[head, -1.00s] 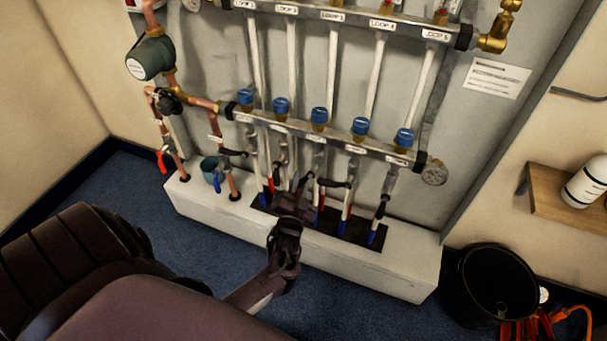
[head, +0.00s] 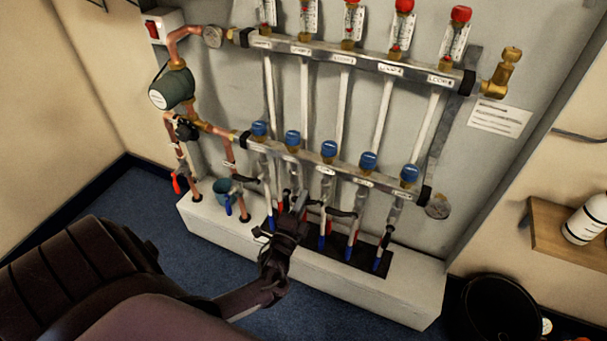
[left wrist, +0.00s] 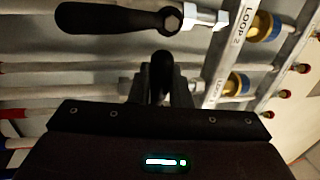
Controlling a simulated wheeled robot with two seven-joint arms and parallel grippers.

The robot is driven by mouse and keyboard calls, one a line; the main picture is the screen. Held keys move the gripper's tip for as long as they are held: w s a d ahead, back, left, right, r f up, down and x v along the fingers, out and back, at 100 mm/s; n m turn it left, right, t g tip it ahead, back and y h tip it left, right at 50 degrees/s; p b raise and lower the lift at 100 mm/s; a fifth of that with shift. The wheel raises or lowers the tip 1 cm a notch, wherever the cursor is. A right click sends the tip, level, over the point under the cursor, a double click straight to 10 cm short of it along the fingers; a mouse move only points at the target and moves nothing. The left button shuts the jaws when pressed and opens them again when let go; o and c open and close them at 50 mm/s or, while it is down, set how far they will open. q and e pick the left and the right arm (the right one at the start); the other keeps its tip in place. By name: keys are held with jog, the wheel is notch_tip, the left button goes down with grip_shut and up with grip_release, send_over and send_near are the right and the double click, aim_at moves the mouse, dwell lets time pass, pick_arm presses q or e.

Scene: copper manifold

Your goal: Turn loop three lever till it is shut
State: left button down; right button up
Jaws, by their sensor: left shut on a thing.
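The copper manifold's lower bar (head: 310,160) carries several blue caps, with loop three's cap (head: 328,149) in the middle. My left gripper (head: 292,203) is below this bar, shut on the loop three lever (left wrist: 161,72). In the left wrist view the lever is a dark upright handle between the fingers (left wrist: 160,90). Its base is partly hidden by the gripper, so its exact angle is hard to tell. The black loop two lever (left wrist: 115,18) lies beside it, lengthwise along its pipe. My right gripper is not in view.
Neighbouring levers, such as one to the right (head: 341,212), and white pipes stand close to the gripper. A white plinth (head: 400,290) runs below. A black bucket (head: 497,308) and a wooden shelf (head: 550,235) are on the right.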

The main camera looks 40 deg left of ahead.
pick_arm(q)
jog(key=shift+r+m, duration=0.2)
jog(key=shift+m, duration=0.5)
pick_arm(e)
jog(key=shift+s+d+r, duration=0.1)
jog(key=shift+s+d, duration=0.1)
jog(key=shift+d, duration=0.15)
pick_arm(q)
jog(key=shift+r, duration=0.1)
jog(key=c, duration=1.4)
grip_release()
jog(key=p+v, duration=0.1)
jog(key=v, duration=0.6)
jog(key=shift+s, duration=0.35)
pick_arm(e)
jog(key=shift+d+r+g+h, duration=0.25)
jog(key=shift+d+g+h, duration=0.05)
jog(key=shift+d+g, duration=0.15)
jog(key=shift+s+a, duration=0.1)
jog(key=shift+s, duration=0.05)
